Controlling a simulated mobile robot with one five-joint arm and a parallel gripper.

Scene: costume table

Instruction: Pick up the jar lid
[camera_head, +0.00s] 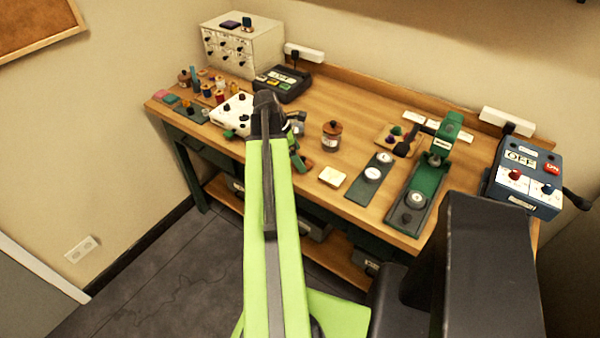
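A small glass jar (331,142) with a brown, round jar lid (333,128) stands upright near the middle of the wooden workbench. The lid sits on top of the jar. My green arm reaches up from the bottom of the picture, and its dark end with my gripper (270,108) is over the bench, to the left of the jar and apart from it in the picture.
A cream block (332,177) lies at the bench's front edge. A dark plate with round dials (371,176) and a green press (439,147) stand right of the jar. A blue box (527,180) is at the right end. Spools and a drawer cabinet (243,50) crowd the left.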

